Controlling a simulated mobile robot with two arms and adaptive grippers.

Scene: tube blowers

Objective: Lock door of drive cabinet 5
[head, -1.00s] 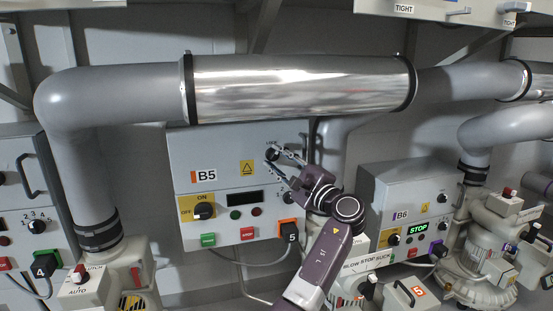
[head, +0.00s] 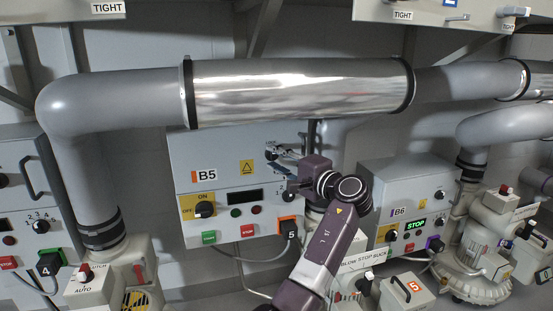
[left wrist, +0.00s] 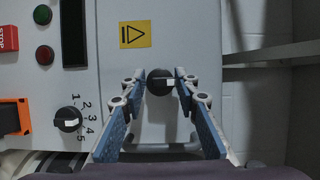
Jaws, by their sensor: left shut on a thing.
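Drive cabinet B5 (head: 220,155) is a grey box with a closed front door under the shiny pipe. A round black lock knob (left wrist: 159,82) with a pale pointer mark sits on its door, right of the yellow warning label (head: 247,167). My left gripper (head: 273,152) is at the upper right of the door, shut on the knob. In the left wrist view its blue-padded fingers stand on both sides of the knob, and the pointer mark lies toward the right. In the head view the fingers partly hide the knob. My right gripper is not in view.
The large shiny pipe (head: 300,90) runs just above the cabinet. A numbered selector (left wrist: 68,119) and an orange plug marked 5 (head: 289,228) lie low on B5. Cabinet B6 (head: 390,175) stands to the right, with a blower (head: 482,270) beside it.

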